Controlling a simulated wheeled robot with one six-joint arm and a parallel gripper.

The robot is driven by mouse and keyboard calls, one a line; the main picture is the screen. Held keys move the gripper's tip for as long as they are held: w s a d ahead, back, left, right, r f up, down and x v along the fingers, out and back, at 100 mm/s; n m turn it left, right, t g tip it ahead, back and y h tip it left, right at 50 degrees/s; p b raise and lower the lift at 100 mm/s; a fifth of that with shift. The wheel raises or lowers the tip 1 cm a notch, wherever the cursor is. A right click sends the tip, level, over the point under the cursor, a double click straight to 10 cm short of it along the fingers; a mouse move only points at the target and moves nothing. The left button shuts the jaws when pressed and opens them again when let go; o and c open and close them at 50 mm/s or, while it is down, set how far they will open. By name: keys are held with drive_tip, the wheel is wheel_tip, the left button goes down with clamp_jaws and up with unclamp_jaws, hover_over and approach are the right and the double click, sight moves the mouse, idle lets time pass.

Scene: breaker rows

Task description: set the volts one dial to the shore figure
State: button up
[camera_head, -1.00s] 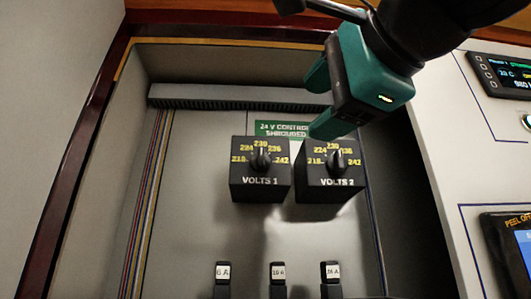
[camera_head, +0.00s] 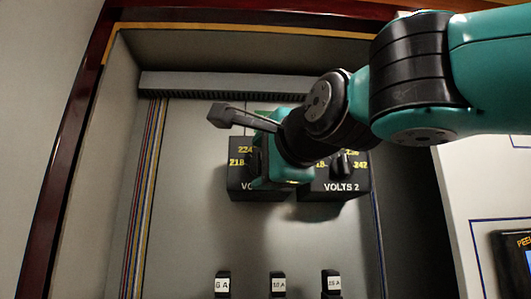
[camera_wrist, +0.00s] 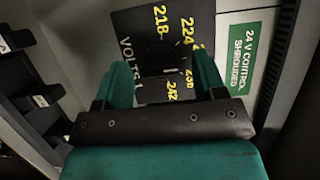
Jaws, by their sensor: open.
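The VOLTS 1 dial (camera_head: 238,183) is a black box with yellow figures on the back panel. My arm and gripper (camera_head: 280,168) cover its right side and knob in the head view. In the wrist view the VOLTS 1 dial (camera_wrist: 135,22) shows 218, 224 and 242; other figures are partly hidden. My gripper (camera_wrist: 162,76) is open, its teal fingers either side of the dark knob area. I cannot tell whether they touch the knob or where its pointer stands. No shore figure is readable.
The VOLTS 2 dial (camera_head: 345,187) stands close on the right, partly behind my arm. Several labelled breakers (camera_head: 278,285) line the bottom. A screen (camera_head: 518,255) is at the lower right.

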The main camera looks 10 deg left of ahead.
drive_tip(key=c, duration=0.9)
drive_tip(key=shift+f+b, duration=0.15)
drive_tip(key=shift+b, duration=0.15)
drive_tip(key=shift+a+f+m+t+y+b, duration=0.15)
drive_tip(key=shift+m+t+b, duration=0.6)
drive_tip(key=shift+m+b, duration=1.55)
drive_tip(key=shift+d+f+m+t+y+b, duration=0.15)
drive_tip(key=shift+m+t+b, duration=0.6)
drive_tip(key=shift+m+b, duration=1.5)
drive_tip(key=shift+a+r+n+b, duration=0.1)
drive_tip(key=shift+r+n+b, duration=0.15)
drive_tip(key=shift+b, duration=0.4)
